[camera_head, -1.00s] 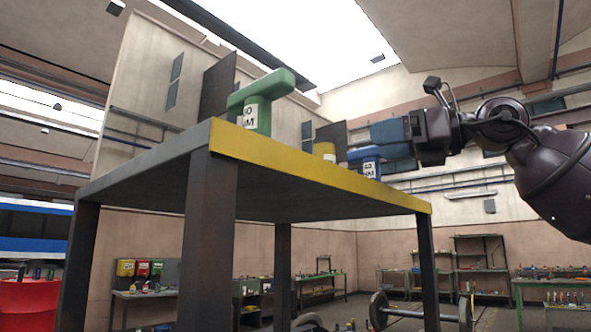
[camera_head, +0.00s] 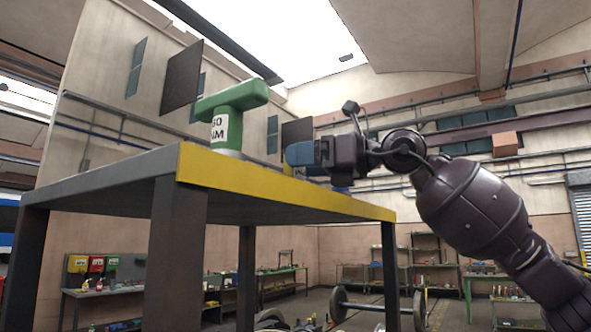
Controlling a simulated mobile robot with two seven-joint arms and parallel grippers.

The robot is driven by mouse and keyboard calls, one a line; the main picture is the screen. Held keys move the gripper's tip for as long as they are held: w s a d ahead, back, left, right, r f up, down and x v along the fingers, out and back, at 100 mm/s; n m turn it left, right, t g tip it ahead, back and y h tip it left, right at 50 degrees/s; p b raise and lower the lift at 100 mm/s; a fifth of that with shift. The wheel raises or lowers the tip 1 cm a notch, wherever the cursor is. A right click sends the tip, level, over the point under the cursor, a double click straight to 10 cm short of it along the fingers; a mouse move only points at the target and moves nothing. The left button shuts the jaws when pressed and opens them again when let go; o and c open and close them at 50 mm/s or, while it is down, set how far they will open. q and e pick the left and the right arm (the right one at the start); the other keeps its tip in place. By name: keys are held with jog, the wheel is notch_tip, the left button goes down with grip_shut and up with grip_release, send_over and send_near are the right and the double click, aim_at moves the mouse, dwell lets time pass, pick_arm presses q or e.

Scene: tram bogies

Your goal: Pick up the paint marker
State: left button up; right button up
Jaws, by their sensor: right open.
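I cannot make out a paint marker for certain. A sliver of a yellow object (camera_head: 287,169) shows on the raised table, mostly hidden behind my right gripper, and I cannot tell what it is. My right gripper (camera_head: 300,154) is open above the yellow-edged tabletop, its bluish fingers pointing left. It overlaps the yellow object in the picture; whether they touch cannot be told. My left gripper is not in view.
The table (camera_head: 270,190) has a yellow front edge and is seen from below its top. A green T-handled tool (camera_head: 234,108) with a white label stands near its left corner. Shelves and benches stand at the back. A wheelset (camera_head: 375,306) lies beyond the table.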

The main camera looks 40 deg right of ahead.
jog(key=p+x, duration=0.1)
jog(key=x, duration=0.3)
jog(key=shift+w+d, duration=0.15)
jog(key=shift+w, duration=0.05)
jog(key=c, duration=1.1)
